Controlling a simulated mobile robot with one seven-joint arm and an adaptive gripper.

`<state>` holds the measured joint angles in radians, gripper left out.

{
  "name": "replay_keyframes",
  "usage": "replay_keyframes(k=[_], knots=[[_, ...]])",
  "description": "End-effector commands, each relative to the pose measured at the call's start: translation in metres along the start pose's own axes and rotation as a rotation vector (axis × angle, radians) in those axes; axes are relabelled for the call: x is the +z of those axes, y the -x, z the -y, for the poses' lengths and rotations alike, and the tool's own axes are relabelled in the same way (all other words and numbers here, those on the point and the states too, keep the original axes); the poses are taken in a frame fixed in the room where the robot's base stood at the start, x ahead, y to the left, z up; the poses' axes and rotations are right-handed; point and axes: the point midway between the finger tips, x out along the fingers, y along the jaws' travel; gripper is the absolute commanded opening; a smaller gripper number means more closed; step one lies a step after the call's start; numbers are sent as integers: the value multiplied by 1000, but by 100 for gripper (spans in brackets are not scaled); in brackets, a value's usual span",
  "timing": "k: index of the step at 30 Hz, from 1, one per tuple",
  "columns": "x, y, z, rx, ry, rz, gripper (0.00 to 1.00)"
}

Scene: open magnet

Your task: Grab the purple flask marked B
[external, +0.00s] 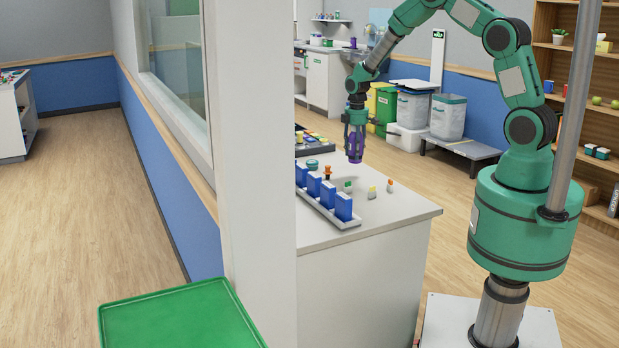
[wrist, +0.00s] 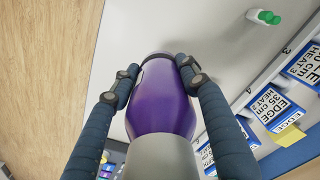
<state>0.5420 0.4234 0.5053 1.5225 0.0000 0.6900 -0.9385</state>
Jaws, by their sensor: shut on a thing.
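A purple flask (external: 355,148) hangs upright in my gripper (external: 355,132), above the white counter. The wrist view shows the purple flask (wrist: 160,105) between the two dark fingers of my gripper (wrist: 158,78), which touch it on both sides. Its grey end points toward the wrist camera. No letter B shows on the side of the flask that I can see.
A rack of blue blocks (external: 327,193) stands along the counter's left side; the wrist view shows printed labels (wrist: 268,108) there. The white counter (external: 400,210) is clear at right. A green tray (external: 180,318) is in front.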

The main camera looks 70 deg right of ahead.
Motion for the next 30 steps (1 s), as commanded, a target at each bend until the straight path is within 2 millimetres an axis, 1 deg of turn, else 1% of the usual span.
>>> replay_keyframes(k=[1,3,9,30], knots=[[0,10,0,1,0,-1,11],[0,19,0,1,0,0,11],[0,35,0,0,0,0,11],[0,37,0,0,0,0,11]])
